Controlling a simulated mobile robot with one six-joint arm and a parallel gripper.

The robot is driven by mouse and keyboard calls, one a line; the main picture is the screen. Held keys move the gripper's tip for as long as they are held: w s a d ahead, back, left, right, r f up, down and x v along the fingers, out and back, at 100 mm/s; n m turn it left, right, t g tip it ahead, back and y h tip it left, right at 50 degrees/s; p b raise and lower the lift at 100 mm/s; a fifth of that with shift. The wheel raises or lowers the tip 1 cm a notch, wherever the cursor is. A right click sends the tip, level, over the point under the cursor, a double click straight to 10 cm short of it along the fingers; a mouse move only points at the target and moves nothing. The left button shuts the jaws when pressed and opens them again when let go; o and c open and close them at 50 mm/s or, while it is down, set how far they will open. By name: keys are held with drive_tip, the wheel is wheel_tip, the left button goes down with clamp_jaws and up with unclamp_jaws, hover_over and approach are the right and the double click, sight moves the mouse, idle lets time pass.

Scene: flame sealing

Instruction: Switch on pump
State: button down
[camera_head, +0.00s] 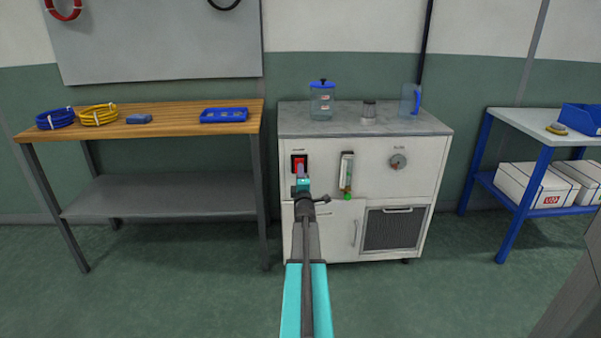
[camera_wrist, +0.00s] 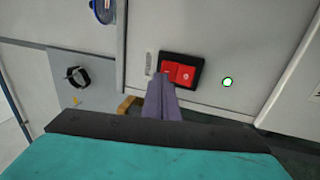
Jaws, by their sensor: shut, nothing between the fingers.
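The red rocker switch (camera_head: 298,162) in a black frame is on the upper left front of the white pump cabinet (camera_head: 375,185). In the wrist view the switch (camera_wrist: 186,74) shows two red halves, with light marks on them. My gripper (camera_head: 301,170) is in front of the switch and covers its lower part in the head view. In the wrist view my gripper (camera_wrist: 161,80) is shut and empty, its tips overlapping the left edge of the switch frame. I cannot tell whether the tips touch it.
A flow tube (camera_head: 347,172) and a round dial (camera_head: 398,161) are right of the switch. A blue-lidded jar (camera_head: 322,101), a small glass jar (camera_head: 369,111) and a clear jug (camera_head: 408,101) stand on top. A wooden bench (camera_head: 185,117) is left; a blue-legged table (camera_head: 530,122) is right.

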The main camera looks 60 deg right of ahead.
drive_tip(key=r+v, duration=0.2)
drive_tip(key=v, duration=0.8)
drive_tip(key=shift+s+p, duration=0.2)
drive_tip(key=shift+p, duration=0.15)
drive_tip(key=shift+a+r, duration=0.1)
drive_tip(key=shift+a, duration=0.1)
